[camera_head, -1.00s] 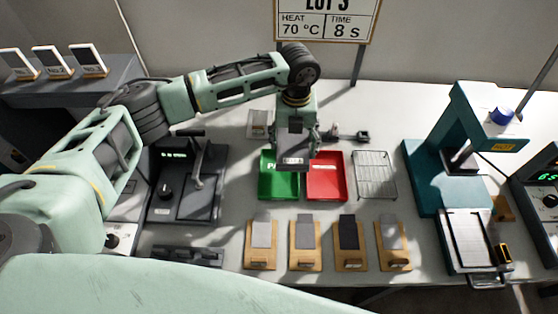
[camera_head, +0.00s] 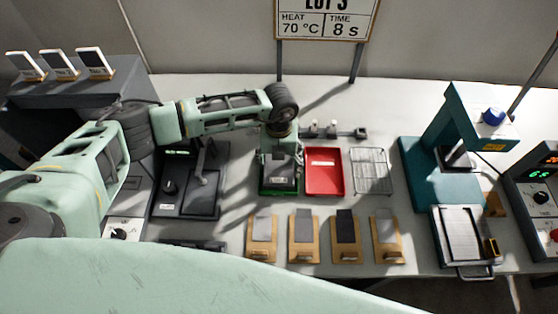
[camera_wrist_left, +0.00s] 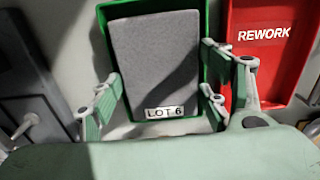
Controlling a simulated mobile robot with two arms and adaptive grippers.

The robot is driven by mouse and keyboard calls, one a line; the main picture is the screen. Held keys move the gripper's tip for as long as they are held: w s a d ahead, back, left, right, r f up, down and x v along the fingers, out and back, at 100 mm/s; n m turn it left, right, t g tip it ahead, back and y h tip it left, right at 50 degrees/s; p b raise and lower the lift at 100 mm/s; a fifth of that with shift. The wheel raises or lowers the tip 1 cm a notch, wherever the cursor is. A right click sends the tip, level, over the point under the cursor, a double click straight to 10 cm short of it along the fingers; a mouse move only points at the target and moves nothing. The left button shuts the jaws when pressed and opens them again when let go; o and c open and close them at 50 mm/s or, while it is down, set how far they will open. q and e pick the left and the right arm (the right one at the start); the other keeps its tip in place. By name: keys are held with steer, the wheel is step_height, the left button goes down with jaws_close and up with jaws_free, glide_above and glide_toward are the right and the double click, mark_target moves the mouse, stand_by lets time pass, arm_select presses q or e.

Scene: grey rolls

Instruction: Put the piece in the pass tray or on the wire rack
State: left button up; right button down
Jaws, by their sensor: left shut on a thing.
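The piece is a flat grey rectangular pad with a "LOT 6" label, seen in the wrist view (camera_wrist_left: 160,65). My left gripper (camera_head: 279,178) is shut on it, with a finger at each side of its labelled end. The piece is over the green tray (camera_head: 277,192), whose rim shows around it in the wrist view (camera_wrist_left: 104,14). I cannot tell whether the piece touches the tray floor. Gripper and piece hide most of the green tray in the head view. The wire rack (camera_head: 371,171) is empty, right of the red tray. My right gripper is not in view.
The red tray (camera_head: 324,172), marked REWORK, is directly right of the green tray. Several wooden boards with pads (camera_head: 303,240) stand in front. A teal press (camera_head: 430,165) stands at right, and a dark device (camera_head: 187,185) at left.

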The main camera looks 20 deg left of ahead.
mark_target(279, 165)
arm_select(q)
steer(key=o, duration=1.3)
steer(key=shift+f, duration=0.1)
steer(key=shift+o, duration=0.2)
steer(key=shift+r, duration=0.6)
step_height(279, 165, up, 11)
steer(key=b, duration=0.3)
